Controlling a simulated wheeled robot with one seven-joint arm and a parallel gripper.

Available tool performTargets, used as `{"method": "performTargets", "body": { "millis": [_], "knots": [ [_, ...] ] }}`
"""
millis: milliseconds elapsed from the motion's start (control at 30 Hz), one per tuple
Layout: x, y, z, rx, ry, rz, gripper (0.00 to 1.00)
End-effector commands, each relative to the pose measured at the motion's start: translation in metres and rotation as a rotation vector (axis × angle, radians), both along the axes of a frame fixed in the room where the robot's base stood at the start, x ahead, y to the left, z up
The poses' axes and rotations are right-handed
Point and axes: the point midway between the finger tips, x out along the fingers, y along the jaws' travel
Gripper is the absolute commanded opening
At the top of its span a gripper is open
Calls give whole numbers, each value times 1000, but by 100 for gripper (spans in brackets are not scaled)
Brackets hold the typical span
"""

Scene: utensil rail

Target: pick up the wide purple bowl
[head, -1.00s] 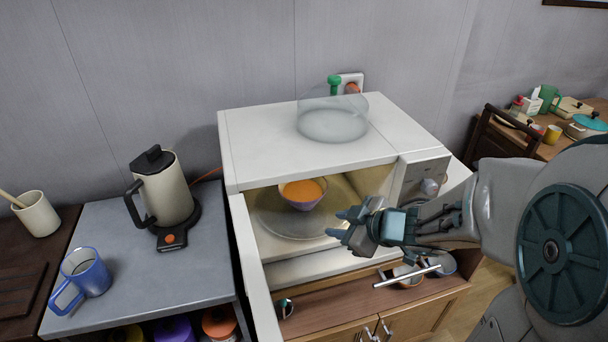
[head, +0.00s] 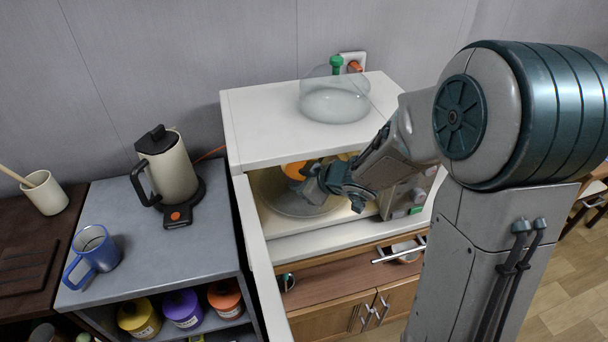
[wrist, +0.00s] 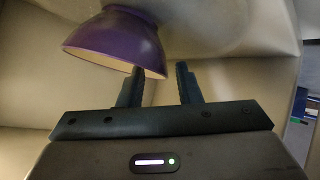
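The purple bowl (wrist: 115,38) is inside the open microwave (head: 290,140). The bowl's rim overlaps the left finger's tip in the picture, and the rim's right end lies between the fingers. I cannot tell whether they touch.
The microwave's open door (head: 257,265) stands at the left of its opening. A clear glass cover (head: 335,105) sits on top. A kettle (head: 168,172) and a blue mug (head: 92,257) stand on the grey counter to the left. Several lidded jars sit below it.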

Motion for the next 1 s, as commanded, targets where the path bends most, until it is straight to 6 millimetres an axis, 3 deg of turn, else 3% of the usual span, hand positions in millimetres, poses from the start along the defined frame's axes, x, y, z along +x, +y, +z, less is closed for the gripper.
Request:
{"method": "performTargets", "body": {
  "millis": [133, 467, 600, 1000],
  "knots": [
    [13, 12, -15, 0, 1, 2, 31],
    [17, 15, -17, -2, -1, 0, 31],
    [17, 15, -17, -2, -1, 0, 0],
    [17, 15, -17, -1, 1, 0, 0]
  ]
}}
